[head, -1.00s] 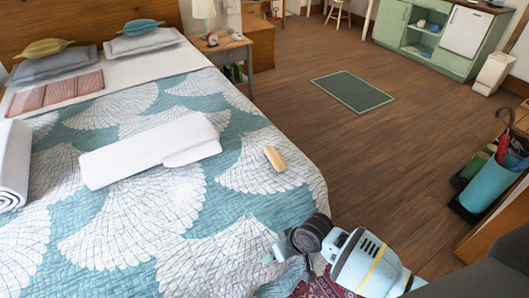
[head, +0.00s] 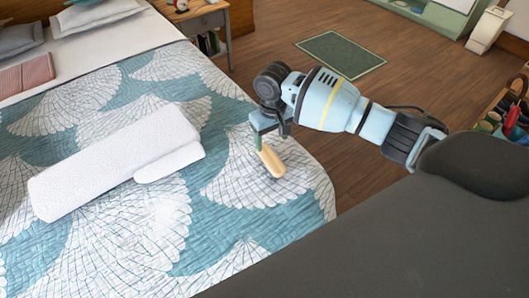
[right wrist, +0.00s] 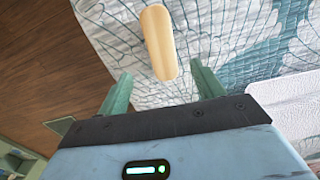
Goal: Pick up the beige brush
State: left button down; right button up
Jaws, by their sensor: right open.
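The beige brush (head: 271,161) lies on the patterned quilt near the bed's right edge. It also shows in the right wrist view (right wrist: 158,42), ahead of the fingertips and roughly between their lines. I cannot tell whether a finger touches the brush. My left gripper is not in view.
A rolled white towel (head: 115,160) lies on the quilt (head: 215,235) left of the brush. A nightstand (head: 205,20) stands beyond the bed. A green mat (head: 341,54) lies on the wooden floor. An umbrella stand is at the right, partly hidden.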

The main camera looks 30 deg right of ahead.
aim_at(271, 158)
jog(key=shift+s, duration=0.15)
jog(key=shift+s+f, duration=0.15)
jog(key=shift+f, duration=0.1)
jog(key=shift+a+f, duration=0.1)
jog(key=shift+f, duration=1.25)
notch_tip(271, 158, down, 5)
jog(key=shift+r+b, duration=0.2)
jog(key=shift+b, duration=0.35)
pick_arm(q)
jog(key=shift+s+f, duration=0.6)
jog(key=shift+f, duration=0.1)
pick_arm(e)
jog(key=shift+c, duration=0.5)
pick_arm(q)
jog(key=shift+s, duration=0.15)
pick_arm(e)
jog(key=c, duration=1)
jog(key=shift+r, duration=0.15)
